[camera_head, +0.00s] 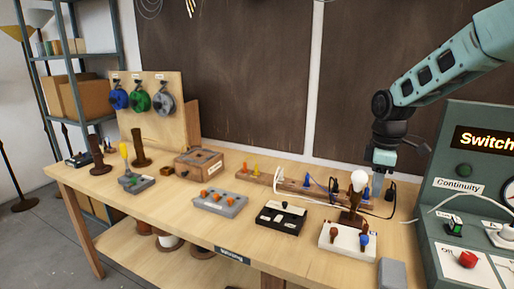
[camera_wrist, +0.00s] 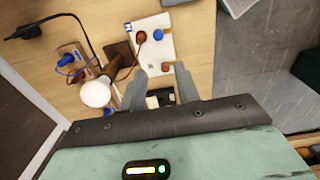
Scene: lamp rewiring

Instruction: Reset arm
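My arm reaches in from the upper right of the head view, with my gripper (camera_head: 378,184) pointing down above the right part of the workbench. In the wrist view my gripper (camera_wrist: 161,88) has its two grey fingers apart, with nothing held between them. A lit white bulb (camera_head: 359,181) on a dark brown lamp base (camera_head: 351,217) stands beside the gripper. The bulb (camera_wrist: 96,94) also shows left of the fingers in the wrist view. A white terminal block (camera_head: 347,243) with brown and blue knobs lies in front of the lamp.
The green test panel (camera_head: 455,183) marked "Switch" and "Continuity" stands close on the right. A black tray (camera_head: 281,218), a grey block (camera_head: 220,202) and a wooden box (camera_head: 199,163) stand on the workbench (camera_head: 150,203). Wire spools (camera_head: 140,101) hang at the back left. Cables lie behind the lamp.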

